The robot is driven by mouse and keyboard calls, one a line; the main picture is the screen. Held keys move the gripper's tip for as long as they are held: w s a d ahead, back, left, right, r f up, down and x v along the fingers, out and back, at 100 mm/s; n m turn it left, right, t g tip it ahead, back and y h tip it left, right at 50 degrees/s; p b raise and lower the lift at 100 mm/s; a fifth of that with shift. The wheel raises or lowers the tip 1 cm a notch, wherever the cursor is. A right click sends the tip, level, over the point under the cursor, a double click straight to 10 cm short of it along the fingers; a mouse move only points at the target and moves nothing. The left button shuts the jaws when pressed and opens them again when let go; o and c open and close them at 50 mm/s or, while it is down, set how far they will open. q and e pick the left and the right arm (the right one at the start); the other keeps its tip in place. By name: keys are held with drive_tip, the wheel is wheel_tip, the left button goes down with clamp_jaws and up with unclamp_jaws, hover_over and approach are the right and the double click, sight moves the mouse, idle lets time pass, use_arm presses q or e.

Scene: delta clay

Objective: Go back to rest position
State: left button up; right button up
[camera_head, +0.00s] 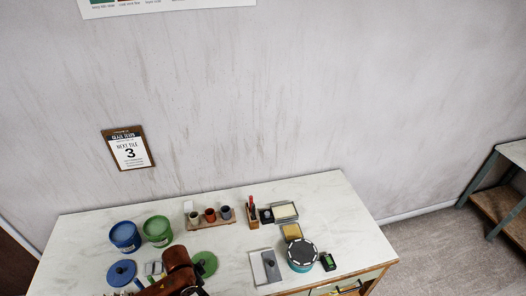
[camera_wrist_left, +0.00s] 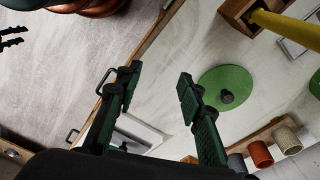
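My left arm (camera_head: 178,268) reaches in at the bottom of the head view, over the table's front, with its dark gripper mostly cut off there. In the left wrist view my left gripper (camera_wrist_left: 157,82) is open, its two fingers apart with nothing between them. It hangs above the table's front edge, beside the green lid (camera_wrist_left: 228,84). That lid also shows in the head view (camera_head: 208,262). At the left of the wrist view, dark prongs of my right gripper (camera_wrist_left: 12,37) stand apart over the floor, looking empty. The right gripper is not in the head view.
The table (camera_head: 345,205) holds a blue tub (camera_head: 124,234), a green tub (camera_head: 157,229), a rack of cups (camera_head: 210,222), a grey board (camera_head: 258,267) and a round dark-topped tub (camera_head: 301,250). Drawer handles (camera_wrist_left: 104,80) jut from the front. The table's back right is clear.

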use_arm(q)
drive_tip(key=s+d+n+t+h, duration=0.2)
drive_tip(key=s+d+n, duration=0.1)
drive_tip(key=s, duration=0.1)
drive_tip(key=s+a+f+n+t+y, duration=0.1)
drive_tip(key=s+a+n+y, duration=0.45)
drive_tip(key=s+a, duration=0.95)
wheel_tip(320, 180, down, 35)
drive_tip(key=n+g+h+b, duration=0.1)
drive_tip(key=h+b, duration=0.1)
drive_tip(key=b, duration=0.6)
drive_tip(key=s+f+g+b, duration=0.1)
drive_tip(key=s+f+b, duration=0.3)
drive_tip(key=s+f, duration=0.6)
drive_tip(key=s+f+b, duration=0.3)
drive_tip(key=s+f, duration=0.7)
drive_tip(key=f, duration=0.8)
drive_tip(key=shift+s+d+f+g+b, duration=0.25)
drive_tip(key=shift+d+f+g+b, duration=0.05)
drive_tip(key=shift+g+b, duration=0.1)
use_arm(e)
wheel_tip(320, 180, down, 16)
drive_tip(key=s, duration=0.2)
use_arm(q)
drive_tip(key=shift+m, duration=0.25)
drive_tip(key=shift+c, duration=0.4)
use_arm(e)
drive_tip(key=shift+r, duration=0.1)
drive_tip(key=shift+c, duration=0.4)
